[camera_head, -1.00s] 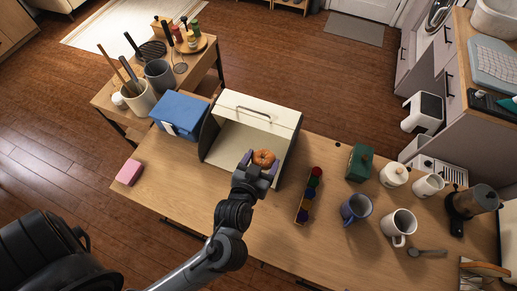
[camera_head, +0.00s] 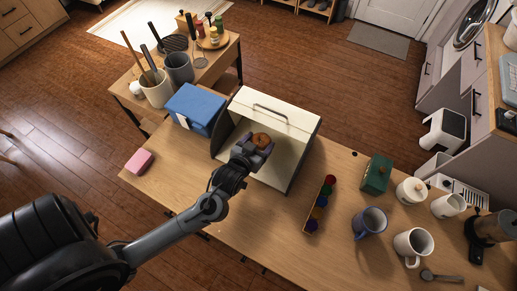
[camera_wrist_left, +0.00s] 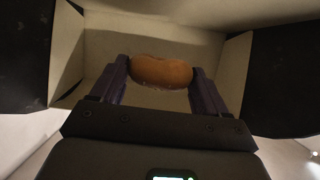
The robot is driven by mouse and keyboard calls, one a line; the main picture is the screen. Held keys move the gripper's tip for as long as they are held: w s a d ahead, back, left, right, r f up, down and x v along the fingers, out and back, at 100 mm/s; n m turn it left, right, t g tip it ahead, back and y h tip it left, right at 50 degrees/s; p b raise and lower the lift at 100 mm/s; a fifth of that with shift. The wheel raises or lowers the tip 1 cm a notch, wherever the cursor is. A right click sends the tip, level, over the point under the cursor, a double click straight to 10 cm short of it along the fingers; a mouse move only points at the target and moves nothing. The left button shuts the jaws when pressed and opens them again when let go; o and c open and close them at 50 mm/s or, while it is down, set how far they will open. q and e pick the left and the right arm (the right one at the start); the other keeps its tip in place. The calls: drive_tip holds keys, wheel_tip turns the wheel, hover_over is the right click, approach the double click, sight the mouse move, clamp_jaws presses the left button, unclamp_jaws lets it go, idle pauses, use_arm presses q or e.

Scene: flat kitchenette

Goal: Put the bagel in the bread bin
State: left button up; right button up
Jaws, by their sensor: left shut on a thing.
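The bread bin (camera_head: 290,122) is a white box with dark sides and a handled front door that is raised open; it stands at the back of the wooden table. The bagel (camera_head: 261,140) is brown and round. My left gripper (camera_head: 256,150) is shut on the bagel and holds it inside the bin's opening. In the left wrist view the bagel (camera_wrist_left: 161,72) sits between the two purple fingers, with the pale inner walls of the bin around it. Whether the bagel touches the bin floor cannot be told. My right gripper is not in view.
A blue box (camera_head: 194,108) stands close to the left of the bin. A pink sponge (camera_head: 139,161) lies at the table's left edge. A narrow tray with coloured items (camera_head: 320,204), a green box (camera_head: 377,174) and mugs (camera_head: 370,221) stand to the right.

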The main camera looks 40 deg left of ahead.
use_arm(q)
drive_tip(key=shift+f, duration=1.9)
